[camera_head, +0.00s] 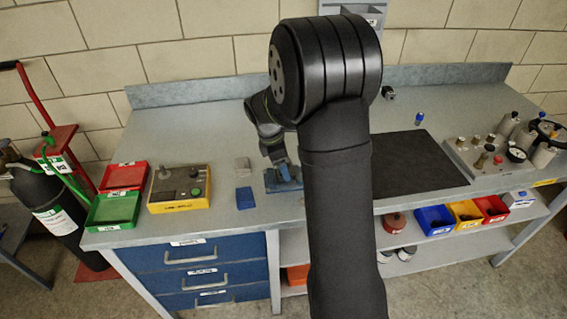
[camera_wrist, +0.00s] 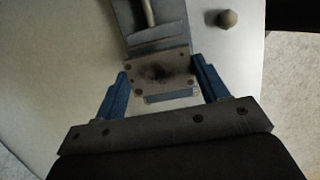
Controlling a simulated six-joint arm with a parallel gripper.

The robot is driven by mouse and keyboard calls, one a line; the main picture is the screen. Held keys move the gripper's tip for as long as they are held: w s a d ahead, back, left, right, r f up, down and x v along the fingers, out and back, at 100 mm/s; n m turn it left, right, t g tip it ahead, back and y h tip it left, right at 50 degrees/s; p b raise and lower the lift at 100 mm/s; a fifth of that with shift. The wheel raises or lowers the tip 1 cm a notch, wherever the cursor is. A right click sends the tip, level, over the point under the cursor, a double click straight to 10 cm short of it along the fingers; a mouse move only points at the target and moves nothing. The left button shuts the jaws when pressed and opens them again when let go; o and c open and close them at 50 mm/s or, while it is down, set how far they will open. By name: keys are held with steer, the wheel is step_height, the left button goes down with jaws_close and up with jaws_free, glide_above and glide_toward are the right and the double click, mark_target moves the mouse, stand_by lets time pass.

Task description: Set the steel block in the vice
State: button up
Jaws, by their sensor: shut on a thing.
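The steel block (camera_wrist: 160,75) is a grey block with a dark round mark in the middle of its face and small dark holes near the corners. It shows in the wrist view between the blue fingers of my gripper (camera_wrist: 160,72), which is shut on it. The vice (camera_wrist: 155,25), grey with a bar handle, lies right beyond the block in the wrist view. I cannot tell whether the block rests between its jaws. In the head view the blue vice (camera_head: 283,181) stands on the bench below my gripper (camera_head: 278,165), and my arm hides part of it.
A grey block (camera_head: 243,163) and a blue block (camera_head: 245,198) lie left of the vice. Further left are a yellow control box (camera_head: 180,189) and red and green trays (camera_head: 115,208). A dark mat (camera_head: 420,162) and a gauge panel (camera_head: 490,158) are at right.

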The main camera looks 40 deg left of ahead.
steer(key=shift+f, duration=0.35)
steer(key=shift+f, duration=0.3)
steer(key=shift+f, duration=0.15)
stand_by(0.4)
steer(key=shift+f, duration=0.35)
steer(key=shift+f, duration=0.2)
steer(key=o, duration=1.6)
steer(key=shift+c, duration=0.2)
steer(key=shift+r, duration=3.5)
